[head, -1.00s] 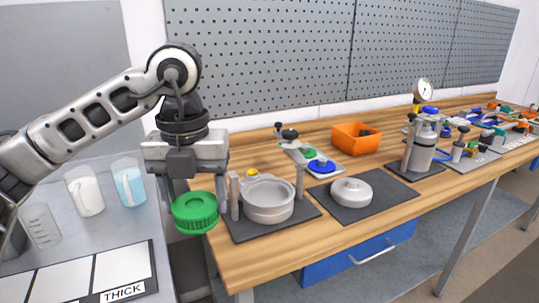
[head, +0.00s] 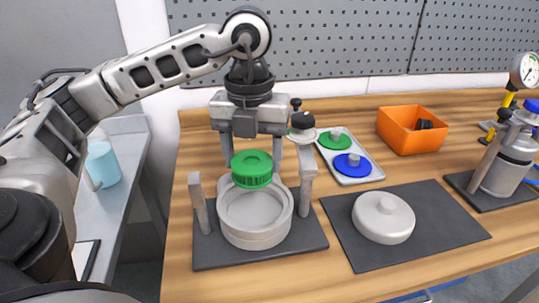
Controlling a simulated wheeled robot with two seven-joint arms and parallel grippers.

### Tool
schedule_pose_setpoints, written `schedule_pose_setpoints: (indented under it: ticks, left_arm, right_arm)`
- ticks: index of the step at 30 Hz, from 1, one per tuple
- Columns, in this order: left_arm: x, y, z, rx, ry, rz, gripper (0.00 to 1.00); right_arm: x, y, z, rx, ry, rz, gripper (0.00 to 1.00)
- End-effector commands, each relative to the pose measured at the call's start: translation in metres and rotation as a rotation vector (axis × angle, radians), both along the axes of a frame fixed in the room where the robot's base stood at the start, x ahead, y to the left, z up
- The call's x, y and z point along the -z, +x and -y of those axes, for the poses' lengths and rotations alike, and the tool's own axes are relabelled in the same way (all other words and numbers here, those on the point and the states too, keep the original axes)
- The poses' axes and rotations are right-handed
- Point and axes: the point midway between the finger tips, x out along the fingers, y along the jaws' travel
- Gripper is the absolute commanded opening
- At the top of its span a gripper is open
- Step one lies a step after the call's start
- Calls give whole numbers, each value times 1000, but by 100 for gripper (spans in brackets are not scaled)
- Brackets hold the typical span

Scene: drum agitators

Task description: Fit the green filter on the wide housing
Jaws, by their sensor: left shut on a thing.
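The green filter (head: 252,168) is a round ribbed cap, held level by my left gripper (head: 253,162), whose fingers are shut on it. It hangs over the back part of the wide housing (head: 254,238), a grey open round bowl on a dark base plate, and hides part of its back rim. I cannot tell exactly how high above the housing it is. My right gripper is not in view.
A grey lid (head: 383,218) lies on a dark mat to the right. Behind it are a tray (head: 356,178) with a green disc and a blue disc (head: 352,166), and an orange bin (head: 411,130). A grey canister (head: 512,162) with a gauge stands far right.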

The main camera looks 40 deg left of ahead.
Motion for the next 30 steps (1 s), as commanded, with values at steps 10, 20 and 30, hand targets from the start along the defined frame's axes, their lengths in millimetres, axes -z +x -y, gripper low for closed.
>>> schedule_pose_setpoints:
  ticks: [10,20,30]
  left_arm:
    - [33,0,0,1,1,-1,40]
    - [69,0,0,2,-1,1,40]
    - [79,0,0,2,0,0,40]
  right_arm:
    - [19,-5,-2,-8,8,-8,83]
    - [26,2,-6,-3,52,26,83]
    - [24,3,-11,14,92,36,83]
